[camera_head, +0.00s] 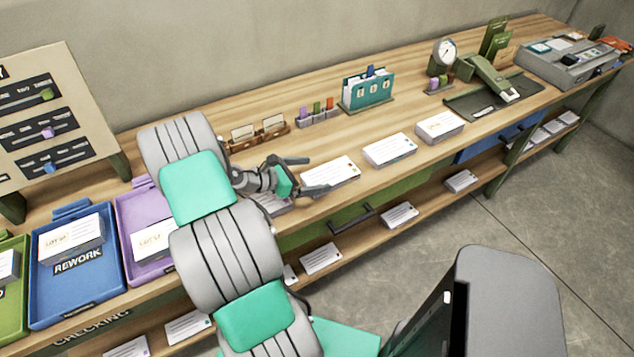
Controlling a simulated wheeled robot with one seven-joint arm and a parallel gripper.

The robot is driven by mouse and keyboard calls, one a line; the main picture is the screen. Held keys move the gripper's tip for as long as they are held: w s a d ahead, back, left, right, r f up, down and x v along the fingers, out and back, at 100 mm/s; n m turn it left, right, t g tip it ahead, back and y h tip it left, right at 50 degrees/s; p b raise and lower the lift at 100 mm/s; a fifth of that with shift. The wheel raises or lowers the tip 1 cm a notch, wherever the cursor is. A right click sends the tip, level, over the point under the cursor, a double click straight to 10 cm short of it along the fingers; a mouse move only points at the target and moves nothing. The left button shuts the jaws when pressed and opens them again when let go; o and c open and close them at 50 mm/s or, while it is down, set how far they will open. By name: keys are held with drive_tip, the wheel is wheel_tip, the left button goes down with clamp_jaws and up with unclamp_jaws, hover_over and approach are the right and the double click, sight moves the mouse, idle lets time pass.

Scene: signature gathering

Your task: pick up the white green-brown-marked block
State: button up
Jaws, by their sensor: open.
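Several white blocks stand along the wooden bench. One white block (335,172) lies just beyond my gripper (317,175), whose two fingers are spread and point toward it. A second white block (389,151) and a third white block (440,127) stand farther right. Another white block (272,206) is partly hidden below my gripper and arm. The printed marks are too small to tell which block is the green-brown-marked one. My gripper is open, with nothing seen held in it. I cannot tell whether its fingers touch the nearest block.
Behind the gripper are a wooden card holder (262,137), small coloured markers (318,113) and a teal file box (368,90). A blue tray (117,272) and purple tray (126,205) stand left. A green stapler-like device (492,78) stands right. A lower shelf holds more white blocks (321,259).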

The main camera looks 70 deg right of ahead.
sight(327, 174)
drive_tip(key=x, duration=0.3)
drive_tip(key=f+p+x, duration=0.1)
drive_tip(key=x, duration=0.3)
drive_tip(key=shift+f, duration=0.1)
drive_tip(key=c, duration=1.7)
